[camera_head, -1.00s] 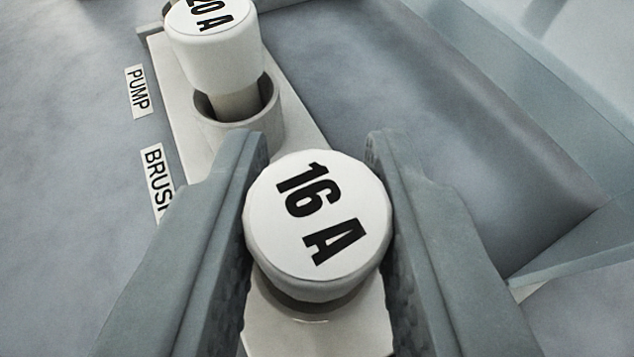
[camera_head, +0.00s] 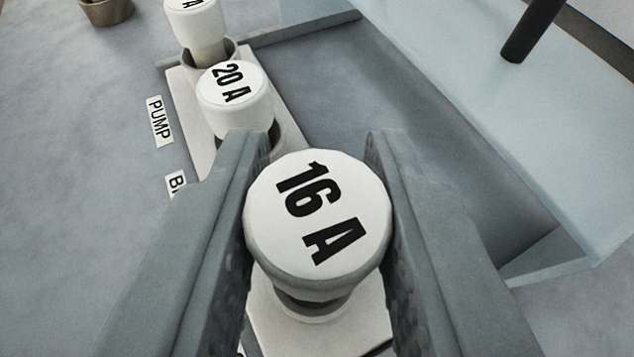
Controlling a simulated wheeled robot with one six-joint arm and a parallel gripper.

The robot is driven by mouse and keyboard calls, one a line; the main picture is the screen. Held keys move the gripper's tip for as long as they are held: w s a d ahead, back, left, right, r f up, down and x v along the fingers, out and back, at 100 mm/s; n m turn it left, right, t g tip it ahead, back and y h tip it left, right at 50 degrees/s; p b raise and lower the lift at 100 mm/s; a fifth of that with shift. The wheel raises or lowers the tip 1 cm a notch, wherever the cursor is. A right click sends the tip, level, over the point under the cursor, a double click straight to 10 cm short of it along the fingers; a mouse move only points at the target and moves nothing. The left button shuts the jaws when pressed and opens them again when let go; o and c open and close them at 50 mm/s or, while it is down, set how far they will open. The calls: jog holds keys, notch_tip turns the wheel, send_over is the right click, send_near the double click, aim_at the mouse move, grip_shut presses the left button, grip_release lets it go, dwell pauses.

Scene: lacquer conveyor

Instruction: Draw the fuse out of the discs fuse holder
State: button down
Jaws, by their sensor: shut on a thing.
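My gripper (camera_head: 318,150) is shut on a white round fuse cap marked 16 A (camera_head: 320,215), with one finger on each side of it. Below the cap a narrower part and a dark round opening show on the pale holder strip (camera_head: 345,335); whether the fuse's lower end is clear of its holder cannot be told. No discs label is readable; the area beside the held fuse is hidden by my left finger.
A white 20 A fuse (camera_head: 236,100) and another white fuse (camera_head: 197,30) stand further back on the strip. A PUMP label (camera_head: 160,121) and a partly hidden label starting with B (camera_head: 175,184) lie left. A sunken bay (camera_head: 400,130) lies right; a dark post (camera_head: 530,35) rises beyond it.

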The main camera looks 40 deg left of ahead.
jog(key=shift+r, duration=1.45)
jog(key=shift+r, duration=0.1)
jog(key=shift+r, duration=1.45)
